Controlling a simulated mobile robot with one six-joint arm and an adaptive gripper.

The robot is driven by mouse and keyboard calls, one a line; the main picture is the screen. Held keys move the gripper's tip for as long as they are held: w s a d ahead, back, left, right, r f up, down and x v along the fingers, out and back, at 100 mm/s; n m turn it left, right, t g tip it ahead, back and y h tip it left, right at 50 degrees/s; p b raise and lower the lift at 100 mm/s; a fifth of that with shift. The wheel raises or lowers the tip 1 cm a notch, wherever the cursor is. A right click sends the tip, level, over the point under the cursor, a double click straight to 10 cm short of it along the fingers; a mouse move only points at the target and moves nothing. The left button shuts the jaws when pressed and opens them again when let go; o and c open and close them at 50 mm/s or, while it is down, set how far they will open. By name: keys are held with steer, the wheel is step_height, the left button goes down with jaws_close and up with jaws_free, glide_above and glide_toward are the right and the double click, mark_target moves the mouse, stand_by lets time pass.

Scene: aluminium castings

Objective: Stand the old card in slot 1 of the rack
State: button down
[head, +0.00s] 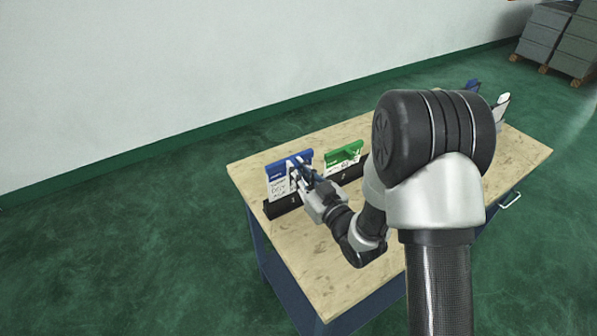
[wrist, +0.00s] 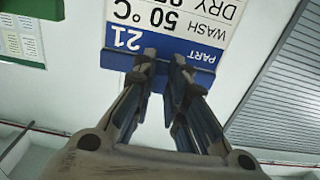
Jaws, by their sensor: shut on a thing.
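My gripper (head: 303,177) is shut on a white card with a blue top band (head: 279,187) at the left end of the table. In the wrist view, the gripper (wrist: 162,62) pinches the blue band of this card (wrist: 200,52), which reads "PART 21", "WASH 50 °C" and "DRY", upside down in the picture. The card looks upright, at the left part of the black rack (head: 283,205). I cannot tell whether its lower edge is in a slot. A card with a green top band (head: 343,155) stands in the rack to the right. The slot numbers are too small to read.
The wooden table top (head: 330,270) is clear in front of the rack. A blue item (head: 473,86) and a white item (head: 502,103) stand at the far right, partly hidden by my arm. Stacked grey boxes (head: 548,35) stand on pallets beyond.

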steer(key=shift+f+b, duration=0.9)
steer(key=shift+f, duration=1.2)
steer(key=c, duration=1.5)
jaws_free()
steer(key=shift+c, duration=0.2)
steer(key=v, duration=1.2)
